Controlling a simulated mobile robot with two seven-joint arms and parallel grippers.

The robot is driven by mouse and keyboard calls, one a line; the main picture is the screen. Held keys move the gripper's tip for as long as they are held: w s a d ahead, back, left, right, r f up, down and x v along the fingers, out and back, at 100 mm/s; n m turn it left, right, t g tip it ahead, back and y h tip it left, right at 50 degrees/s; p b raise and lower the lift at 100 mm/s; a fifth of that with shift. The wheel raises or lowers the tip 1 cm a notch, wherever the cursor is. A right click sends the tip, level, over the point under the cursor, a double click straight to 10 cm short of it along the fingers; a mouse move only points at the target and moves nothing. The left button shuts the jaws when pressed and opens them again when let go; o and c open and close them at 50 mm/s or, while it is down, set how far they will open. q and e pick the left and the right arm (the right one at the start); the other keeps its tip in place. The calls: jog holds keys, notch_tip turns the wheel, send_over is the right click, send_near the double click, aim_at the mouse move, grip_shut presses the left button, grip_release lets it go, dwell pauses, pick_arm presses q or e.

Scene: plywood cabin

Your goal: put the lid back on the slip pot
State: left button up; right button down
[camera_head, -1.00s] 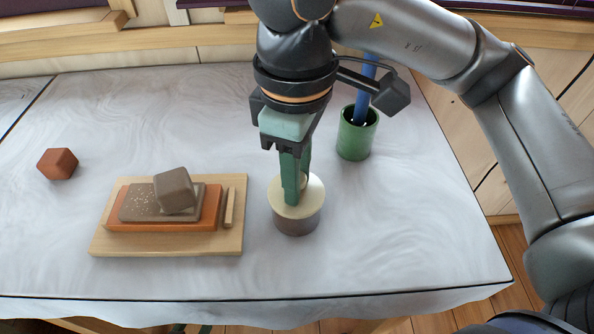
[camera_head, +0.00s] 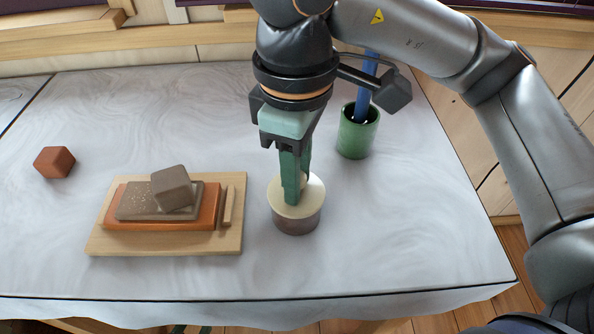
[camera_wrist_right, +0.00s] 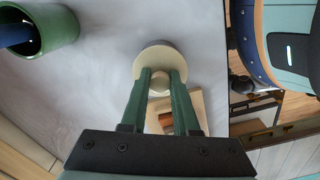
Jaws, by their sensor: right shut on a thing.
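The slip pot (camera_head: 296,224) is a short brown cylinder standing on the cloth-covered table, right of the wooden board. Its cream round lid (camera_head: 311,196) lies over the pot's top and looks level; I cannot tell if it is fully seated. My right gripper (camera_head: 294,196) points down from above, shut on the lid's knob. Small green tips at the bottom edge of the head view look like my left gripper (camera_head: 191,329), mostly cut off.
A wooden board (camera_head: 165,245) left of the pot bears an orange block (camera_head: 160,223), a speckled slab, a grey-brown cube (camera_head: 171,187) and a wooden stick. A red-brown cube (camera_head: 54,162) lies far left. A green cup (camera_head: 356,137) with a blue tool stands behind right.

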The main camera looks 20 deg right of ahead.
jog(key=shift+c, duration=0.5)
grip_release()
dwell(0.3)
jog(key=shift+r, duration=0.15)
jog(key=shift+r+p, duration=2.7)
jog(key=shift+r, duration=0.7)
